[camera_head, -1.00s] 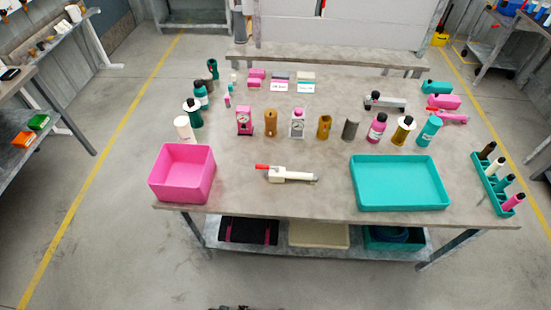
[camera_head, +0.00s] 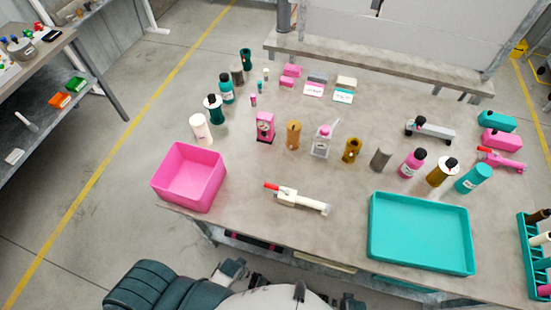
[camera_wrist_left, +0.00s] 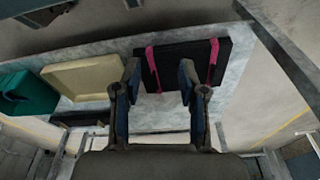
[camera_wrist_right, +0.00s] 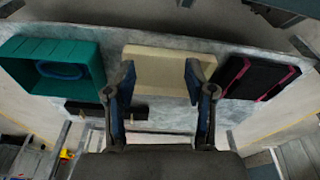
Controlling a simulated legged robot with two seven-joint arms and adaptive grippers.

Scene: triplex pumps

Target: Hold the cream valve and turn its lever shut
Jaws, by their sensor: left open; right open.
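The cream valve (camera_head: 302,200) lies on its side on the table, near the front edge, between the pink bin and the teal tray. Its red lever (camera_head: 271,186) points to the left, roughly in line with the body. My left gripper (camera_wrist_left: 158,78) is open and empty, seen in the left wrist view facing the shelf below the tabletop. My right gripper (camera_wrist_right: 160,80) is open and empty, facing the same shelf. Neither gripper is near the valve. In the head view, part of my own arm shows at the bottom, but no fingertips can be made out.
A pink bin (camera_head: 189,177) stands left of the valve and a teal tray (camera_head: 421,233) right of it. Several bottles and small devices stand behind it. The lower shelf holds a black case (camera_wrist_left: 185,62), a cream box (camera_wrist_right: 158,72) and a teal crate (camera_wrist_right: 52,68).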

